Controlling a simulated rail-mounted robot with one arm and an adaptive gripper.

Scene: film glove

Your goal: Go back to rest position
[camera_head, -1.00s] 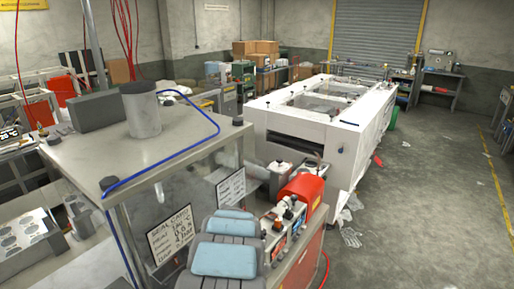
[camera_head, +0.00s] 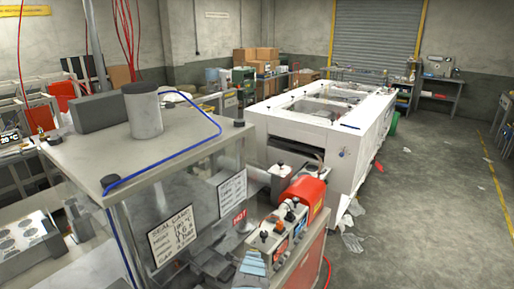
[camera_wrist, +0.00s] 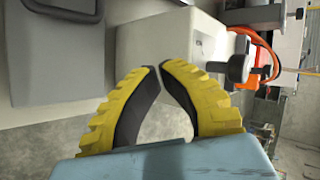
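In the wrist view my gripper (camera_wrist: 157,67) has two curved yellow fingers with dark inner pads. Their tips come together with only a sliver between them, and nothing is held; bare floor shows in the gap between the fingers. A pale blue part of my own gripper or wrist fills the bottom of that view. A white block-like housing lies beyond the fingertips, with an orange-red part to its right.
A steel-topped enclosure (camera_head: 75,160) with a grey cylinder (camera_head: 145,115) stands at left. A red-ended control unit (camera_head: 303,195) sits beside it. A long white machine (camera_head: 345,140) stands behind. The floor (camera_head: 430,210) at right is mostly clear, with scraps near the machine.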

